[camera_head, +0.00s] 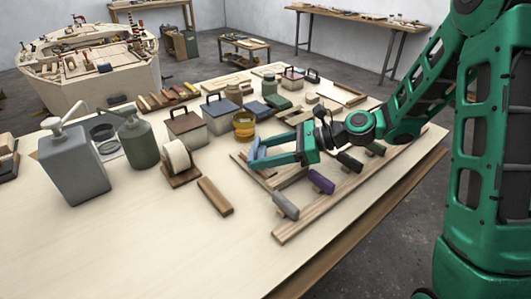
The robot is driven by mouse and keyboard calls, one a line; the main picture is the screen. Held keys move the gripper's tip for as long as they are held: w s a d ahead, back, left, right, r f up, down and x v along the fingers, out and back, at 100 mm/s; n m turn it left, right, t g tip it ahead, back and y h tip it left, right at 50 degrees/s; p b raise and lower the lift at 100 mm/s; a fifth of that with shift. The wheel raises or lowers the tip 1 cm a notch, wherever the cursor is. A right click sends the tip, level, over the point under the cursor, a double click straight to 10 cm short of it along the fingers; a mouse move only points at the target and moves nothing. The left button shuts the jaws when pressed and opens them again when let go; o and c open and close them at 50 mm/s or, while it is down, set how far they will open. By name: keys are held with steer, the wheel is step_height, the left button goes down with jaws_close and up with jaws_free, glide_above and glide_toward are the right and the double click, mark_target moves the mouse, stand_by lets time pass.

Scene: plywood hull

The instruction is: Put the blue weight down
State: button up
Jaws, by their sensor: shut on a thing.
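The blue weight (256,149) is at the tips of my gripper (262,154), over the work table (130,235). My gripper is shut on it, and the green fingers point left and hide part of it. I cannot tell whether its underside touches anything. Below and right of the gripper lies a wooden rack (290,229) with weights along its plank: a grey one (285,205), a purple one (321,181) and a dark green one (349,161). A further dark piece sits farther up the rack.
Two pump bottles (74,165) (138,138) stand farther left. The table's front left is bare.

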steer(key=o, duration=1.5)
steer(key=shift+f, duration=0.1)
steer(key=shift+o, duration=0.2)
steer(key=v, duration=1.2)
steer(key=shift+r, duration=0.25)
